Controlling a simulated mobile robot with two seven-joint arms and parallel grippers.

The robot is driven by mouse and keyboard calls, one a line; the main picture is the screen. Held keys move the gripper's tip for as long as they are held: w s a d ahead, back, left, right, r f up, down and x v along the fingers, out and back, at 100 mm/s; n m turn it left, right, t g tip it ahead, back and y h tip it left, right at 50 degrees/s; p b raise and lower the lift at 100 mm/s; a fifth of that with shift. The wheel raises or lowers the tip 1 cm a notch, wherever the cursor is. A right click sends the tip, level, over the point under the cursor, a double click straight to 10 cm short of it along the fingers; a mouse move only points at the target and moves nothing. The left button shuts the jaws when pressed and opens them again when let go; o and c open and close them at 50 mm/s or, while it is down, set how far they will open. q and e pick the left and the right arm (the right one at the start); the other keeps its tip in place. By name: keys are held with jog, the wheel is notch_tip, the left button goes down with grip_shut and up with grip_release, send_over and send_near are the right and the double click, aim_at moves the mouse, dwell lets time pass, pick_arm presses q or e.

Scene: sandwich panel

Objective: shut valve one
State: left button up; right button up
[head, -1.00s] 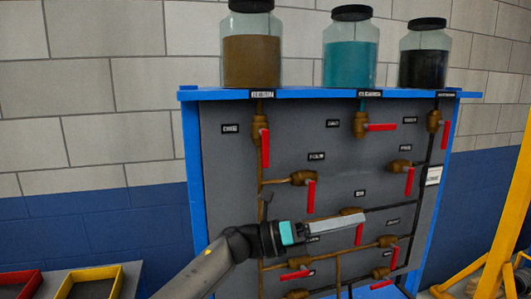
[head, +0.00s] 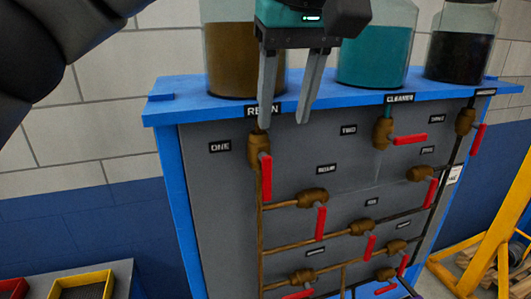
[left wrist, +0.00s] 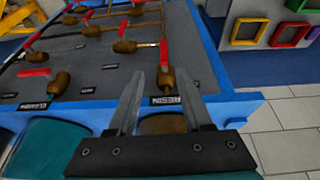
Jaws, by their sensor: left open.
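Valve one is a brown valve body (head: 259,148) beside the "ONE" label (head: 220,147), under the "RESIN" label. Its red handle (head: 266,178) hangs straight down along the pipe. In the left wrist view the valve body (left wrist: 166,83) and red handle (left wrist: 163,54) show upside down, beyond the fingers. My left gripper (head: 282,122) is open and empty, fingers pointing down, in front of the resin jar and the shelf edge, with its tips a little above the valve in the picture. It also shows in the left wrist view (left wrist: 159,72). My right gripper is not in view.
A blue shelf (head: 180,100) tops the grey panel (head: 215,200) and holds a brown jar (head: 228,60), a teal jar (head: 375,58) and a dark jar (head: 458,58). Several other red-handled valves sit right and below. A yellow frame (head: 490,230) stands at right.

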aim_at(268, 169)
pick_arm(q)
jog(key=x, duration=0.5)
jog(key=p+x, duration=0.1)
jog(key=x, duration=0.3)
jog(key=a+x, duration=0.1)
jog(key=x, duration=0.4)
jog(key=shift+w+f+p, duration=0.15)
jog(key=shift+w+p, duration=0.15)
jog(key=shift+w, duration=0.05)
grip_shut()
dwell(0.9)
